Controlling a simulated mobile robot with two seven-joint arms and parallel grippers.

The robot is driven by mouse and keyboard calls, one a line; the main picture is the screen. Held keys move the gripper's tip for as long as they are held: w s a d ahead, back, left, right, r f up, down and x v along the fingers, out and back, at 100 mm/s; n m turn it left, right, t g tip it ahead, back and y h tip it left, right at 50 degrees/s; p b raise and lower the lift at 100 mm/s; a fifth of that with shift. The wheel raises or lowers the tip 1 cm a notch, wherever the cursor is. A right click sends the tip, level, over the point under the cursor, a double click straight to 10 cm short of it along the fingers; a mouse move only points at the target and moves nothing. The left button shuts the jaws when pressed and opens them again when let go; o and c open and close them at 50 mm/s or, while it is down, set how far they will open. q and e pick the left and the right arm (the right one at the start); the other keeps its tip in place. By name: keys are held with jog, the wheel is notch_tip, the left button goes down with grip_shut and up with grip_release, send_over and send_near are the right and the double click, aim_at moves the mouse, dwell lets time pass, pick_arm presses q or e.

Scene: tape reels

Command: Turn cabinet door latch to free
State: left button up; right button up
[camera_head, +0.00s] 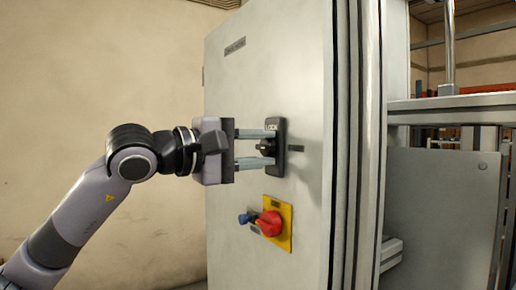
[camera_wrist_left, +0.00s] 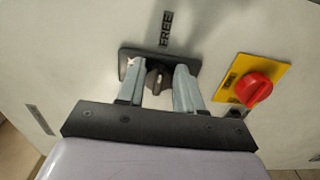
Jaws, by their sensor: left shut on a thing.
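The cabinet door (camera_head: 235,90) is a tall light grey panel. On it sits the latch, a black plate (camera_head: 281,158) with a small black knob (camera_head: 264,146). My left gripper (camera_head: 268,147) reaches in from the left, its two grey fingers above and below the knob, shut on it. In the left wrist view the knob (camera_wrist_left: 157,80) stands between the fingers (camera_wrist_left: 158,84), which hide parts of the black plate (camera_wrist_left: 127,53). A dark "FREE" label (camera_wrist_left: 166,28) lies beside the plate. My right gripper is not in view.
A metal frame post (camera_head: 368,150) stands right of the door. The space left of the cabinet is clear before a beige wall.

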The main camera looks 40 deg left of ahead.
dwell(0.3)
pick_arm(q)
jog(key=o, duration=1)
jog(key=shift+o, duration=0.2)
jog(key=shift+s, duration=0.1)
jog(key=shift+s+a+f, duration=0.1)
jog(key=shift+s+a, duration=0.05)
jog(key=shift+s, duration=0.1)
jog(key=b+v, duration=0.2)
jog(key=v, duration=0.4)
jog(key=shift+s+b, duration=0.2)
jog(key=shift+b, duration=0.2)
